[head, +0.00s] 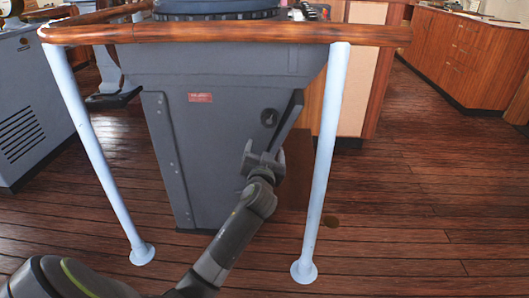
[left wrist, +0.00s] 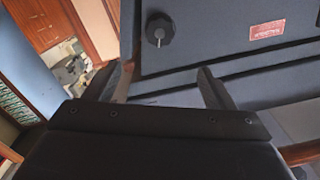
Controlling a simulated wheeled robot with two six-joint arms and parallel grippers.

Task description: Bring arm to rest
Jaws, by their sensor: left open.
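My left arm (head: 232,235) reaches up from the bottom of the head view. Its gripper (head: 263,158) is in front of the lower right side of the grey console (head: 215,125), between the two pale blue rail posts. In the left wrist view the two fingers of the left gripper (left wrist: 165,85) stand apart with nothing between them. The console's dark round knob (left wrist: 159,28) and red label (left wrist: 267,30) lie beyond the fingers. I cannot tell whether the gripper touches the console. My right gripper is in neither view.
A wooden handrail (head: 225,33) runs across the front of the console. It stands on a left post (head: 95,150) and a right post (head: 325,150). A grey cabinet (head: 30,110) is at the left and wooden cabinets (head: 465,55) at the back right. The plank floor (head: 420,200) at right is clear.

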